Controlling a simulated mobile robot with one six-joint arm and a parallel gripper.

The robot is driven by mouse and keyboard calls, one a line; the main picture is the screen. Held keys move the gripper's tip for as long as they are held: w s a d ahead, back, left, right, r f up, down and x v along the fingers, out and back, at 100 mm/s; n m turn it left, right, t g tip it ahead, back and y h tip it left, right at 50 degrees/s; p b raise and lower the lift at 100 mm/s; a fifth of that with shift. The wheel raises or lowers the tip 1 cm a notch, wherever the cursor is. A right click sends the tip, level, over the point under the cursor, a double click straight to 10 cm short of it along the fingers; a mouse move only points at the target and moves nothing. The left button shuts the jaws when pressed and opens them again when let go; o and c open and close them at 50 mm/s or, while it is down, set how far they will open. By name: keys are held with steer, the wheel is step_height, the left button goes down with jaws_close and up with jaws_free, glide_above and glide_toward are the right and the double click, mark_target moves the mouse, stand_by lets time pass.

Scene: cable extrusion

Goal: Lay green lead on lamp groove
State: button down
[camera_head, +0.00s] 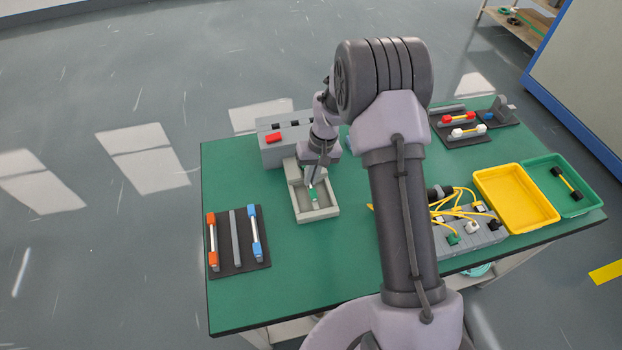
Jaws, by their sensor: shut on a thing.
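My gripper (314,178) points down over a light grey open-topped fixture (322,214) left of the table's middle. It is shut on a small green piece (313,194), which looks like the green lead. The green piece is inside the outline of the fixture; I cannot tell whether it touches the fixture's floor. My arm and wrist hide the fixture's back right part. I cannot make out which slot is the lamp groove.
A grey box (272,152) with a red part stands behind the fixture. A black mat (228,265) with coloured-ended bars lies front left. Right of my arm are a grey block (484,236) with yellow cables, a yellow tray (545,217) and a green tray (582,205).

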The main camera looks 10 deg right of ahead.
steer(key=shift+r, duration=0.1)
steer(key=shift+f, duration=0.2)
steer(key=c, duration=1.6)
jaws_free()
steer(key=shift+r, duration=0.1)
